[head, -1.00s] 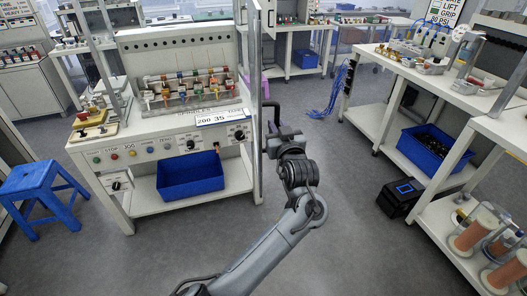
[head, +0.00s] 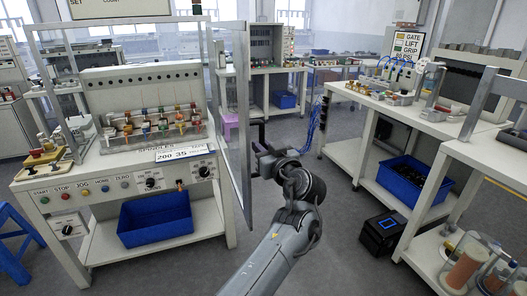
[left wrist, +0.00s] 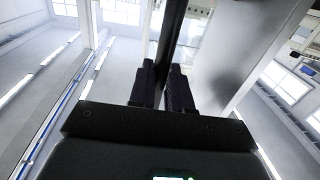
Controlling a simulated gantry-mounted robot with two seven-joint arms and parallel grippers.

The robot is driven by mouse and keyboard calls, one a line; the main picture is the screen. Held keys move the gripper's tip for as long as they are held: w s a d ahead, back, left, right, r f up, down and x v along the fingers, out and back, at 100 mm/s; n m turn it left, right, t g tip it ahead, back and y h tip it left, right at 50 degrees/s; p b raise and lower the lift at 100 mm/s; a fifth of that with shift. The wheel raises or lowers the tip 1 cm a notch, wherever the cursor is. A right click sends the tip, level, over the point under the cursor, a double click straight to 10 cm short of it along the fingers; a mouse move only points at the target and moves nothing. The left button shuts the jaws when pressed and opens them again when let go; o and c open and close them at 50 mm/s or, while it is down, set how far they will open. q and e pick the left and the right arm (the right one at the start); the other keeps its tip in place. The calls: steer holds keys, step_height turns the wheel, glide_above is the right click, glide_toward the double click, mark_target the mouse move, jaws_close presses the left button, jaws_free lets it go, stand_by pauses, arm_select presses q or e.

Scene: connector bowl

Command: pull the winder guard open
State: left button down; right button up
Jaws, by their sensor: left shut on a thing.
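The winder guard (head: 246,120) is a tall clear panel in a pale metal frame. In the head view it stands swung out from the right front of the winder (head: 140,172), leaving the spindle row (head: 160,122) uncovered. My left gripper (head: 263,150) is at the outer side of the guard, at its dark upright handle. In the left wrist view the dark handle bar (left wrist: 172,35) runs between the two fingers (left wrist: 163,88), which are shut on it. The fingertips are small and partly hidden in the head view. My right gripper is not in view.
A blue bin (head: 155,219) sits under the winder. A bench with a blue bin (head: 415,180) stands at the right, with a black box (head: 382,232) on the floor before it. A blue stool (head: 15,245) is at the left. Grey floor is free around my arm.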

arm_select(q)
steer(key=shift+w+a+f, duration=0.2)
steer(key=shift+a+f, duration=0.3)
steer(key=shift+a, duration=0.1)
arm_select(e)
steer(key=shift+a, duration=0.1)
arm_select(q)
steer(key=c, duration=1.4)
jaws_free()
steer(key=shift+o, duration=1.2)
steer(key=shift+w+r, duration=0.3)
steer(key=shift+r, duration=0.1)
steer(key=shift+s+d, duration=0.2)
steer(key=shift+d, duration=0.1)
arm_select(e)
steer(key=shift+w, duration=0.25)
arm_select(q)
steer(key=shift+r, duration=0.1)
